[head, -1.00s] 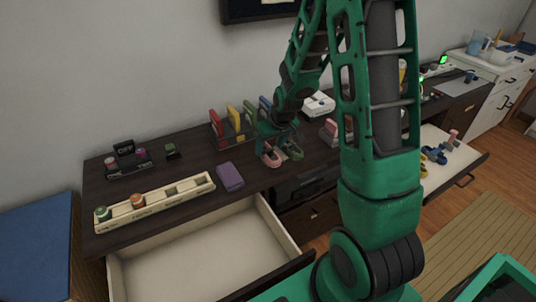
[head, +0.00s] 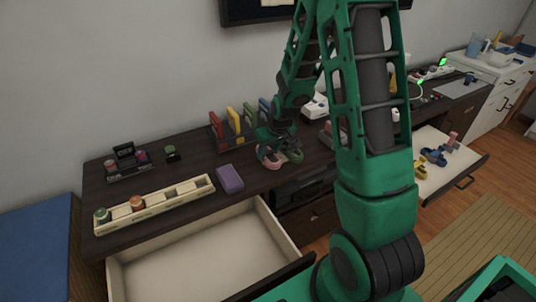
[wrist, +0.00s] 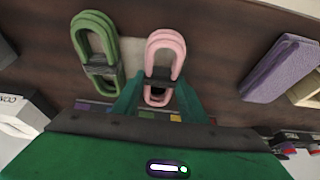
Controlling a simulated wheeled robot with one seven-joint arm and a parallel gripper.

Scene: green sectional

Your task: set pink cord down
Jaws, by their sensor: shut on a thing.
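The pink cord (head: 268,158) is a folded bundle with a dark band around its middle. In the wrist view the pink cord (wrist: 165,48) reaches out from between my fingertips. My gripper (wrist: 158,93) is shut on its near end. In the head view my gripper (head: 279,143) is low over the desk near its front edge. A green cord (wrist: 94,40) of the same shape lies beside it, to the left in the wrist view. A pale grey patch (wrist: 128,50) shows between the two cords. Whether the pink cord touches the surface is unclear.
A purple block (head: 230,179) lies left of the cords on the dark desk (head: 190,160). Upright coloured pieces in a rack (head: 235,128) stand behind. A long cream tray (head: 155,205) is at left. An open, empty drawer (head: 200,265) juts out in front.

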